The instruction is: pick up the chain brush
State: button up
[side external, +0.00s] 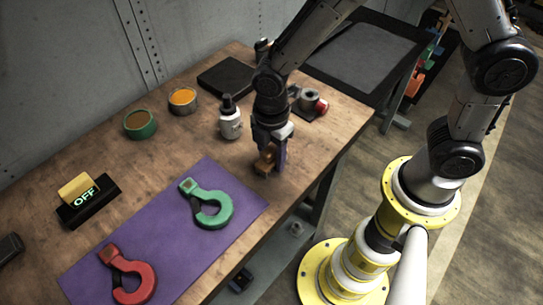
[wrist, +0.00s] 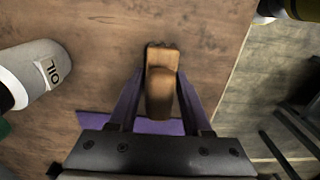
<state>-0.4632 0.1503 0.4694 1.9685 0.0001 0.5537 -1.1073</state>
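The chain brush, a brown wooden piece (side external: 264,161), is at the table's near edge, right of the purple mat. In the wrist view the brush (wrist: 160,85) lies between the two purple fingers, its block at the fingertips and a rounded part towards the camera. My gripper (side external: 269,163) points down around it; it also shows in the wrist view (wrist: 162,78). The fingertips are very close to the brush's sides. I cannot tell whether they press on it, or whether the brush is off the table.
A white oil bottle (side external: 230,120) stands just left of my gripper. Green (side external: 207,204) and red (side external: 129,275) hooks lie on the purple mat (side external: 170,233). Two round tins, a dark block (side external: 227,77) and an OFF sign (side external: 86,197) are also on the table.

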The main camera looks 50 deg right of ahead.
grip_shut()
jog(key=shift+r, duration=0.15)
jog(key=shift+r, duration=0.6)
jog(key=s+d+r, duration=0.6)
jog(key=s+r, duration=0.5)
jog(key=s, duration=0.1)
jog(key=shift+s+d+r, duration=0.15)
jog(key=shift+s+r, duration=0.1)
jog(key=shift+c, duration=1.4)
grip_release()
grip_shut()
